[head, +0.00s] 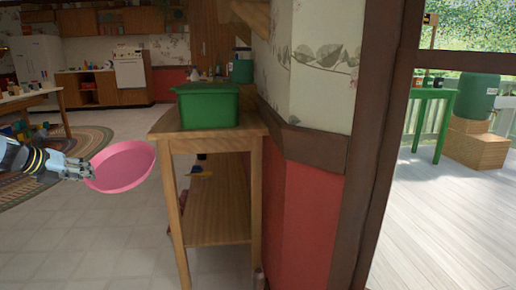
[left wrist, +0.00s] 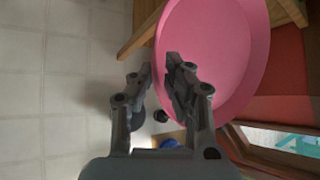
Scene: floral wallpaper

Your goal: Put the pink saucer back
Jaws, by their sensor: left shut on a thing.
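The pink saucer (head: 122,167) is in the air left of the wooden side table in the head view, tilted with its inside partly showing. My left gripper (head: 88,168) comes in from the left and is shut on the saucer's left rim. In the left wrist view the saucer (left wrist: 215,50) fills the upper right, with its near edge between the fingers of the left gripper (left wrist: 160,75). My right gripper is not in view.
The wooden side table (head: 222,143) stands right of the saucer, with a green bin (head: 207,106) on top and a lower shelf. A red-and-floral wall corner (head: 305,200) is beside it. Tiled floor (head: 110,245) is clear in front. A striped rug (head: 85,143) lies at left.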

